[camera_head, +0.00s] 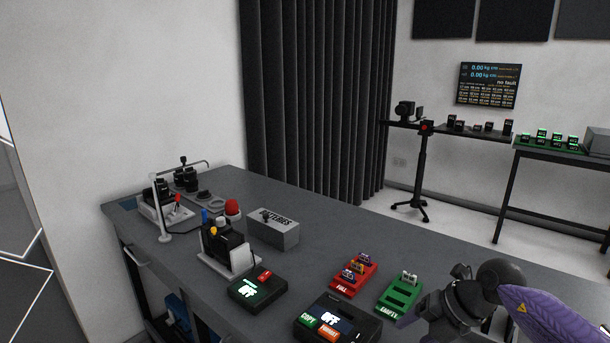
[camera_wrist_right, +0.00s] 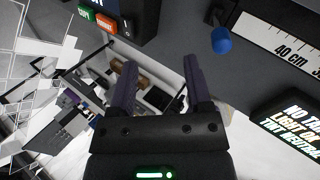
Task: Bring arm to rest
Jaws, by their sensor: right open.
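My right arm (camera_head: 545,312) comes in at the lower right of the head view, with a purple link and dark joints, over the table's near edge. In the right wrist view my right gripper (camera_wrist_right: 160,88) is open, with two dark purple fingers apart and nothing between them. It hangs near the table's front edge, with the floor and shelf below showing past the fingers. My left arm and gripper are in neither view.
The grey table (camera_head: 330,250) holds a red tray (camera_head: 341,285), a green tray (camera_head: 386,305), a black COPY box (camera_head: 338,320), a green-lit switch box (camera_head: 257,289) and a grey batteries box (camera_head: 273,231). A blue knob (camera_wrist_right: 221,40) and a ruler (camera_wrist_right: 285,40) lie close to the fingers.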

